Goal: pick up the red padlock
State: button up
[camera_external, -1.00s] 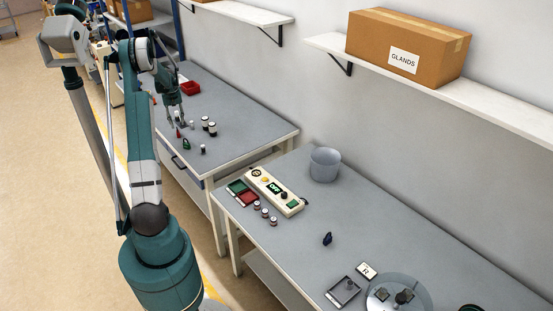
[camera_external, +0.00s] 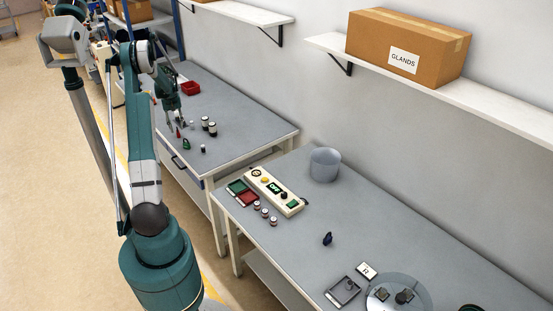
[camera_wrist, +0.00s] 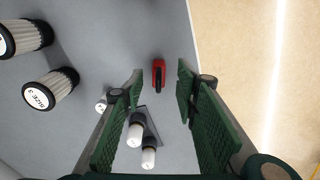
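The red padlock (camera_wrist: 158,78) lies on the grey bench top in the wrist view, with a dark part along its middle. My gripper (camera_wrist: 160,88) is open, its two green ridged fingers on either side of the padlock in the picture. No contact shows, and the height between fingers and padlock is hard to tell. In the external view my gripper (camera_external: 176,123) is low over the far bench, and the red padlock (camera_external: 178,123) shows only as a small red patch by the fingers.
Two ribbed cylinders, one marked SIZE 3 (camera_wrist: 50,89), stand left of the fingers. Small white-capped pieces (camera_wrist: 136,130) lie close to the left finger. The bench edge (camera_wrist: 193,30) is close on the right. A red bin (camera_external: 190,88) sits farther back.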

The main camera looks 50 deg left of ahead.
aim_at(178, 132)
jog(key=shift+w+f, duration=0.1)
jog(key=shift+f, duration=2.5)
grip_shut()
